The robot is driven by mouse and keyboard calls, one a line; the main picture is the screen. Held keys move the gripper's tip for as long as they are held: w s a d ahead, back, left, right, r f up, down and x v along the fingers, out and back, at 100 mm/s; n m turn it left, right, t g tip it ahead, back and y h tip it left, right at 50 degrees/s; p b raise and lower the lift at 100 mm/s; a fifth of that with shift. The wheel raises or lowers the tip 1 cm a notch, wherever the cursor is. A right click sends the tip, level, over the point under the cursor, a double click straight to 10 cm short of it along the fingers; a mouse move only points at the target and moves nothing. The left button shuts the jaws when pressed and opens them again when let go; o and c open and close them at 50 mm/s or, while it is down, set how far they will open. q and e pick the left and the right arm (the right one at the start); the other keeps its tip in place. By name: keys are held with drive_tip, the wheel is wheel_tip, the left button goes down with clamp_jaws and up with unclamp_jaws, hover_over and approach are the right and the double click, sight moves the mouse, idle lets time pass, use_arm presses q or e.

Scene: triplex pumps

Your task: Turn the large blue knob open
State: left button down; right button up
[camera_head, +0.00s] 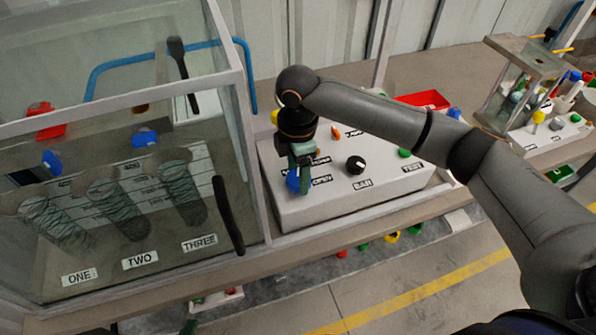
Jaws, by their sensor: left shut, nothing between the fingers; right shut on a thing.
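The large blue knob (293,183) is on the front left of the white control panel (330,207), by a label that reads "OPEN". My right gripper (300,172) reaches down over it from above, with its fingers shut on the knob. The fingers hide part of the knob, so its exact turn angle cannot be read. My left gripper is not in view.
A black knob (355,165) by a "BAR" label and a green button (404,153) are on the same panel. A clear-walled cabinet (258,200) with a black handle (228,215) stands close on the left. A red tray (424,99) lies behind my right arm.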

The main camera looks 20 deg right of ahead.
drive_tip(key=m, duration=0.9)
drive_tip(key=shift+w+m, duration=0.1)
drive_tip(key=shift+m, duration=1.9)
drive_tip(key=shift+d+r+m, duration=0.1)
drive_tip(key=shift+m, duration=0.2)
drive_tip(key=shift+w, duration=0.1)
drive_tip(key=o, duration=1.4)
wheel_tip(320, 180, up, 12)
drive_tip(key=shift+r, duration=0.2)
